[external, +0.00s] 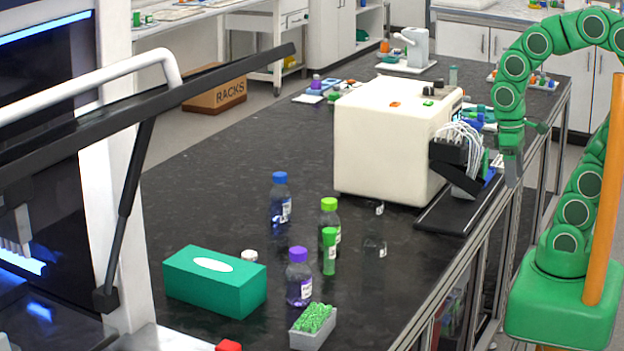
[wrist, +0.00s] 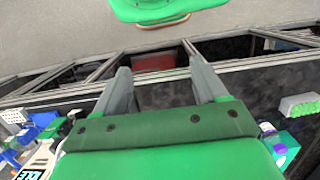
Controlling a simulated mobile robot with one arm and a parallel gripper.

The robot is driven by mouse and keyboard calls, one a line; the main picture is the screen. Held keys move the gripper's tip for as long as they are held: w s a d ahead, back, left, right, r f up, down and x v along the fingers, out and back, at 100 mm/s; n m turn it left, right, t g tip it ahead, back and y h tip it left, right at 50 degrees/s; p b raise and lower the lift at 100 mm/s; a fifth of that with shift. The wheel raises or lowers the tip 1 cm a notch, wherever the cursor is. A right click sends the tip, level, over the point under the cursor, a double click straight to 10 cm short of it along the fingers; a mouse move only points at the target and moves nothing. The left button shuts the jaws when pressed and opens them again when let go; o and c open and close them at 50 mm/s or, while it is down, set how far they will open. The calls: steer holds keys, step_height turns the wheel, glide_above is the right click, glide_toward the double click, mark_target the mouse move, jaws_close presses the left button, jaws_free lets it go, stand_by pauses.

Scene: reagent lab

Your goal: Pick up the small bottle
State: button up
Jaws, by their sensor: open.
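Several small bottles stand upright on the black bench, and I cannot tell which one is meant. One has a blue cap (external: 280,200), one a light green cap (external: 329,218), and one a purple cap (external: 299,278). A low white cap (external: 249,256) shows behind the teal box. A purple cap also shows at the lower right of the wrist view (wrist: 280,150). My gripper (external: 513,168) hangs beside the bench's right edge, well away from the bottles. In the wrist view its two fingers (wrist: 157,65) are apart with nothing between them.
A teal tissue box (external: 200,293), a green tube (external: 329,252) and a grey tray of green pieces (external: 304,340) surround the purple-capped bottle. A large cream machine (external: 385,140) stands between my gripper and the bench's middle. The bench's left middle is clear.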

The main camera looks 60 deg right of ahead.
steer(key=w+a+f+m+y, duration=0.1)
steer(key=w+a+m+y, duration=0.2)
steer(key=w+a+y, duration=0.55)
steer(key=m+t+y, duration=0.4)
steer(key=m+t, duration=0.2)
steer(key=m, duration=0.8)
glide_above(333, 200)
steer(key=s+a, duration=0.5)
steer(key=s, duration=0.7)
step_height(333, 200, down, 2)
steer(key=shift+w+d+f+m+t+h, duration=0.3)
steer(key=shift+w+d+f+m+t, duration=0.35)
steer(key=shift+w+d+f+m, duration=0.8)
steer(key=shift+w+d+f+m+t+h, duration=0.35)
steer(key=shift+w+d+f+m+t, duration=0.45)
steer(key=shift+w+f+m, duration=1.15)
steer(key=shift+w+d+f+m+t+h, duration=0.45)
steer(key=shift+w+d+f+m, duration=0.7)
steer(key=shift+w, duration=1.05)
steer(key=shift+s+f+n+x, duration=0.1)
steer(key=shift+f+n+x, duration=0.05)
steer(key=shift+x, duration=0.7)
steer(key=shift+s+f+n+x, duration=0.1)
steer(key=shift+s+f+x, duration=0.1)
steer(key=shift+x, duration=1.5)
steer(key=shift+w, duration=0.15)
steer(key=shift+c, duration=0.3)
